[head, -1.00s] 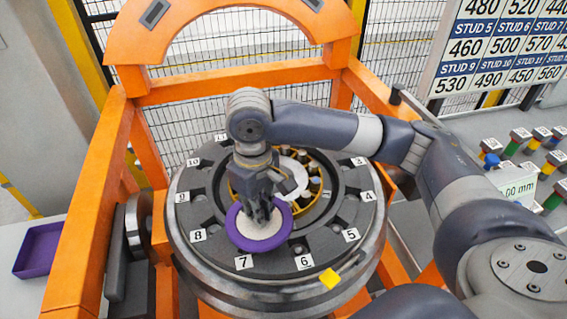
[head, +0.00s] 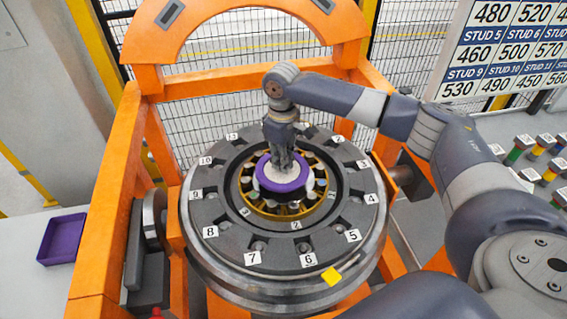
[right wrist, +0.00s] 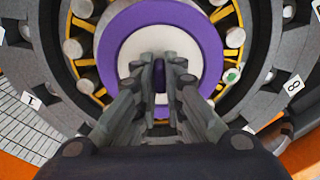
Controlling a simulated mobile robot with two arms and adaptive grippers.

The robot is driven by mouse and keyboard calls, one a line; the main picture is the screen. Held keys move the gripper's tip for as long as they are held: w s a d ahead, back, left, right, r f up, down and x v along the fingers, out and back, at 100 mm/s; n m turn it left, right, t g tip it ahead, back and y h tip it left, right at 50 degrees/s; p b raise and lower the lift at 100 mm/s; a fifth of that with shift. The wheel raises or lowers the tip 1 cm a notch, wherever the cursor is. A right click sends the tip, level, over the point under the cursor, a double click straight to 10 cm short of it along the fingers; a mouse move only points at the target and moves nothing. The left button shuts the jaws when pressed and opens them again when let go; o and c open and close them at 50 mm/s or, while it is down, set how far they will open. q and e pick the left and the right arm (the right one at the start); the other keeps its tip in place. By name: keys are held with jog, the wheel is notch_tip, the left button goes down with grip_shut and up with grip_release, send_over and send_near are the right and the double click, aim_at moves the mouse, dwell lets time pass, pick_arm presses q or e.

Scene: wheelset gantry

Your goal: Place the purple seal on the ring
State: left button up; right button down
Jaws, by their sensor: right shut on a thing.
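The purple seal (head: 284,187) is a purple disc with a white centre. My right gripper (head: 285,168) is shut on its middle and holds it over the centre of the round wheel. In the right wrist view the seal (right wrist: 202,32) lies straight ahead of the fingers (right wrist: 162,90). The yellow ring (head: 262,209) with several rollers surrounds the seal in the head view and shows around its edge in the wrist view (right wrist: 233,40). The seal hides the ring's middle. Whether the seal touches the ring cannot be told. My left gripper is not in view.
A purple tray (head: 62,238) lies at left. Coloured studs (head: 530,148) stand at right.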

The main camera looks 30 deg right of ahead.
jog(key=shift+w+d, duration=0.3)
notch_tip(320, 180, down, 3)
jog(key=shift+f+p, duration=0.1)
jog(key=shift+p, duration=1)
jog(key=shift+f, duration=0.2)
jog(key=c, duration=2.1)
grip_release()
jog(key=shift+f, duration=0.15)
jog(key=o, duration=0.4)
